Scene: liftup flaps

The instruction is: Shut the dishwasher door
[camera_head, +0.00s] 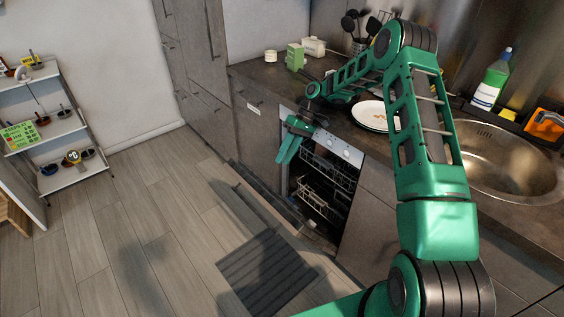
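The dishwasher (325,184) is built in under the counter, and its front stands open, showing wire racks inside. Its door (264,199) appears lowered, as a dark low panel in front of the opening; its exact angle is hard to tell. My gripper (284,155) is at the upper left of the opening, fingers pointing down, above the door and apart from it as far as I can see. Nothing shows in the fingers. They look close together from this angle, and the gap between them is unclear. My green arm hides part of the counter.
The counter (262,77) holds a plate (371,115), a green box (295,57) and a utensil holder. A sink (505,165) and a soap bottle (492,82) are at the right. A shelf rack (50,130) stands at the left.

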